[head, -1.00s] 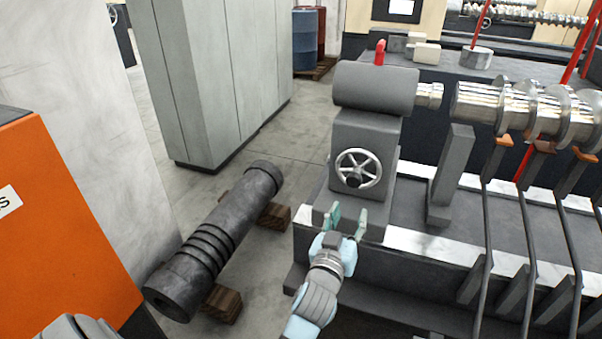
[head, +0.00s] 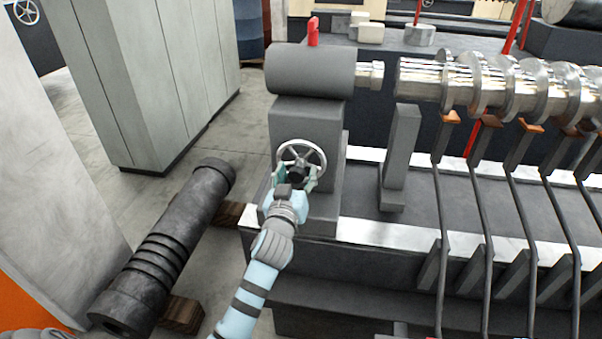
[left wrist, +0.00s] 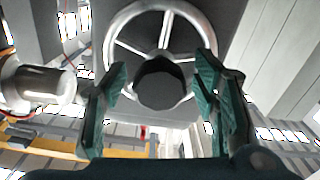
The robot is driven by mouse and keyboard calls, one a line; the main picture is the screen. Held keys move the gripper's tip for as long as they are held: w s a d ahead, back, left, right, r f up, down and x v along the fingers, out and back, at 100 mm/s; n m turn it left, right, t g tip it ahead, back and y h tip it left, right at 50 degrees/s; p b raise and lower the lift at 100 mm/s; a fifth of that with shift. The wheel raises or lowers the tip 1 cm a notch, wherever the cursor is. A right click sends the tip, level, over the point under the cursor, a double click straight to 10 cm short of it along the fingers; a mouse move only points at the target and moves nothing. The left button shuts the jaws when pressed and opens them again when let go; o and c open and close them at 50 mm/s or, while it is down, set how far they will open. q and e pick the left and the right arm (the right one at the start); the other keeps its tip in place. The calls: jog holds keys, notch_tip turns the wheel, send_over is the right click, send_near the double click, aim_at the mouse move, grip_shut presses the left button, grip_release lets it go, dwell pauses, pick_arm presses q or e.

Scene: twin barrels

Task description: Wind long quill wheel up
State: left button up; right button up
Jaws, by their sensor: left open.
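The silver spoked handwheel (head: 301,158) sits on the front of the grey tailstock (head: 312,118), with a dark hub at its middle. Its rim and hub also show large in the left wrist view (left wrist: 162,22). My left gripper (head: 297,181) is at the lower part of the wheel in the head view. In the left wrist view its two green-padded fingers (left wrist: 165,95) stand apart on either side of the dark hub (left wrist: 161,83). A gap shows between the pads and the hub. The tailstock's quill (head: 370,75) sticks out a little to the right. My right gripper is not in view.
A dark ribbed cylinder (head: 165,245) lies on wooden blocks (head: 181,312) on the floor at left. A grey post (head: 400,160) stands on the machine bed right of the tailstock. A shiny screw shaft (head: 480,85) and several bent bars are further right.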

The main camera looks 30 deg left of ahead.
pick_arm(q)
jog(key=shift+s, duration=0.1)
jog(key=shift+c, duration=0.5)
jog(key=c, duration=1.1)
